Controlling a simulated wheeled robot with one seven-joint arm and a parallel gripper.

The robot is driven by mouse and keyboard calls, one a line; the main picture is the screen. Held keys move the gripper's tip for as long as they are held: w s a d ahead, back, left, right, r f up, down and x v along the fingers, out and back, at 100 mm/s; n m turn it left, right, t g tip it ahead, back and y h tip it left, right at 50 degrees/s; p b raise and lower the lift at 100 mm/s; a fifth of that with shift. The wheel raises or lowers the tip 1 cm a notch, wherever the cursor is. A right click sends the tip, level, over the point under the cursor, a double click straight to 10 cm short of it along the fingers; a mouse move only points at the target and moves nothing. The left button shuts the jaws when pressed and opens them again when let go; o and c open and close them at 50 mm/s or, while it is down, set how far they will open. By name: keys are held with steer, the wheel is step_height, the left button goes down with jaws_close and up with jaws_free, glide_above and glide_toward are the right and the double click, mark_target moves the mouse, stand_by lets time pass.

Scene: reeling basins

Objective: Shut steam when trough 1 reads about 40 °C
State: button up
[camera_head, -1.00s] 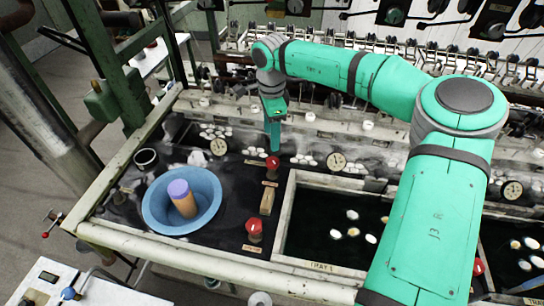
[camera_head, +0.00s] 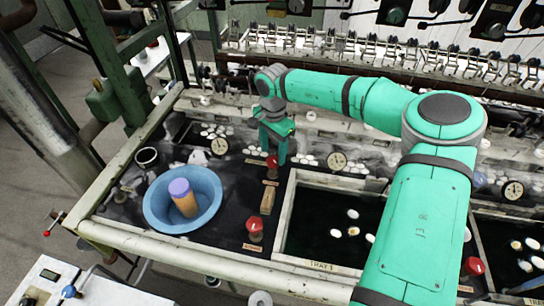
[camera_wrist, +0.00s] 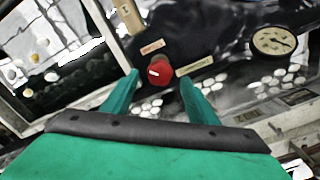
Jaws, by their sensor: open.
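A red knob (camera_head: 273,162) with a small label plate stands on the dark deck left of the tray's back corner. In the wrist view the knob (camera_wrist: 159,73) has a white mark and sits between my open fingertips, without visible contact. My gripper (camera_head: 273,155) points down at the knob; it is empty, its fingers also in the wrist view (camera_wrist: 160,76). A round dial gauge (camera_head: 219,146) stands left of the knob, and a dial shows in the wrist view (camera_wrist: 274,41). A second gauge (camera_head: 337,161) stands to the right. Their readings are too small to tell.
A second red knob (camera_head: 255,230) stands near the front rail. A blue basin (camera_head: 155,212) holds an orange and purple cylinder (camera_head: 184,199). A tray marked TRAY 1 (camera_head: 321,264) holds dark water and white cocoons. Another red knob (camera_head: 474,266) is at the right, beside my arm.

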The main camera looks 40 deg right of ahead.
mark_target(273, 162)
steer(key=shift+f, duration=1.45)
